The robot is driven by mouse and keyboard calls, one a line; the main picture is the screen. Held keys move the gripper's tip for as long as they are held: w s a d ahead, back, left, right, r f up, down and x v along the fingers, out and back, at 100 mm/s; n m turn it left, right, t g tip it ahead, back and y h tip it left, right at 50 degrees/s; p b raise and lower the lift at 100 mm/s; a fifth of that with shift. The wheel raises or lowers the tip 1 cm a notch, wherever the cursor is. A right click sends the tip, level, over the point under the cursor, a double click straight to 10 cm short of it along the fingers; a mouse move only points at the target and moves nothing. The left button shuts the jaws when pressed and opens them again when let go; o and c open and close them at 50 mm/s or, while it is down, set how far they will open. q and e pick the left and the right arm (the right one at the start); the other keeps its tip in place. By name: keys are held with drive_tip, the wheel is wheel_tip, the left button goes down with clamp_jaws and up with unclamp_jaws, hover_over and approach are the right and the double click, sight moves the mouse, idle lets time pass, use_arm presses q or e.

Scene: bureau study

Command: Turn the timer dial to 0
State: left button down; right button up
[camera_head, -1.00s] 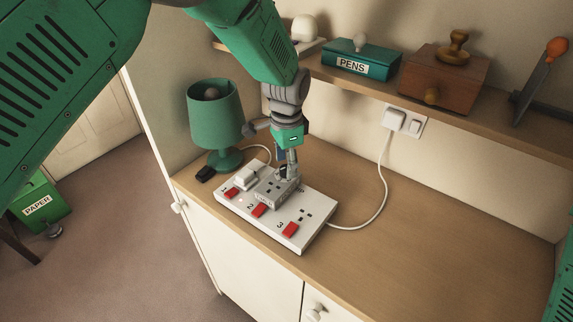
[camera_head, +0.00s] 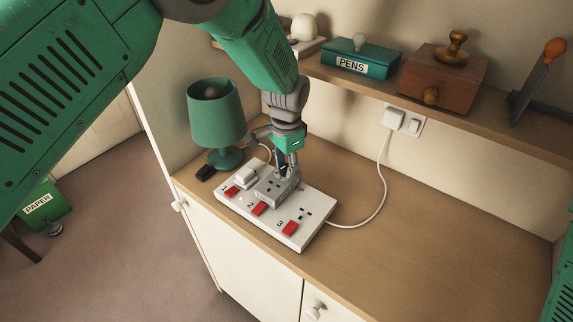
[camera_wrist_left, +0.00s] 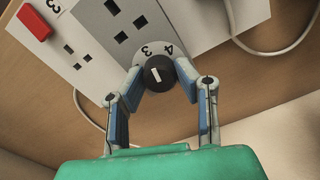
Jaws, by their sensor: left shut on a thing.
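The timer (camera_head: 270,190) is a pale grey block plugged into a white power strip (camera_head: 312,212) on the desk. Its black dial (camera_wrist_left: 159,73), with a white mark, shows in the left wrist view. Part of a grey ring with the numerals 3 and 4 shows beside the dial; its other numerals are not visible. My left gripper (camera_head: 287,173) comes down on the timer from above. In the left wrist view, its two fingers (camera_wrist_left: 159,83) are shut on the dial from both sides. In the head view the fingers hide the dial.
The strip has red switches (camera_head: 289,229) and a white plug (camera_head: 246,175). A green lamp (camera_head: 216,115) stands behind left, near a small black object (camera_head: 205,173). A white cable (camera_head: 382,185) runs to the wall socket. A shelf overhangs the back. The desk's right side is clear.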

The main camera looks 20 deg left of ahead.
sight(287, 166)
use_arm(q)
drive_tip(key=n, duration=0.2)
drive_tip(key=shift+n, duration=0.3)
drive_tip(key=c, duration=1.2)
unclamp_jaws()
drive_tip(key=shift+r, duration=0.25)
wheel_tip(287, 166, up, 11)
drive_tip(key=shift+d+r, duration=0.15)
drive_tip(key=shift+r, duration=0.05)
